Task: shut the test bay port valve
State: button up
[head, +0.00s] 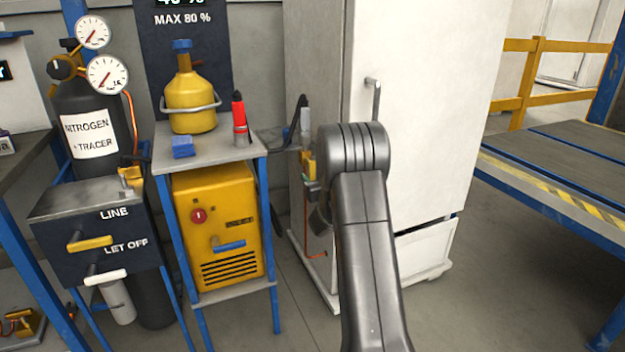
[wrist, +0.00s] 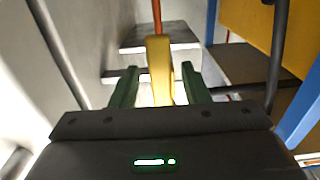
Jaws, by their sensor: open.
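A yellow valve lever (wrist: 158,62) stands upright in the wrist view, with a thin orange line running up behind it. In the head view a yellow valve part (head: 308,160) shows at the side of the white fridge-like cabinet, just left of my arm. My gripper (wrist: 160,82) is open, with one green finger on each side of the lever. The lever's lower end lies between the fingers, and I see gaps on both sides. In the head view my wrist hides most of the gripper and part of the valve.
The white cabinet (head: 425,110) stands close on the right of the valve. A blue-legged stand (head: 218,150) with a yellow machine (head: 218,225) is to the left. A black hose (head: 292,122) hangs near the valve. Bare floor lies in front.

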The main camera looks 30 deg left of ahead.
jog(key=shift+w+a, duration=0.35)
jog(key=shift+a, duration=0.05)
grip_shut()
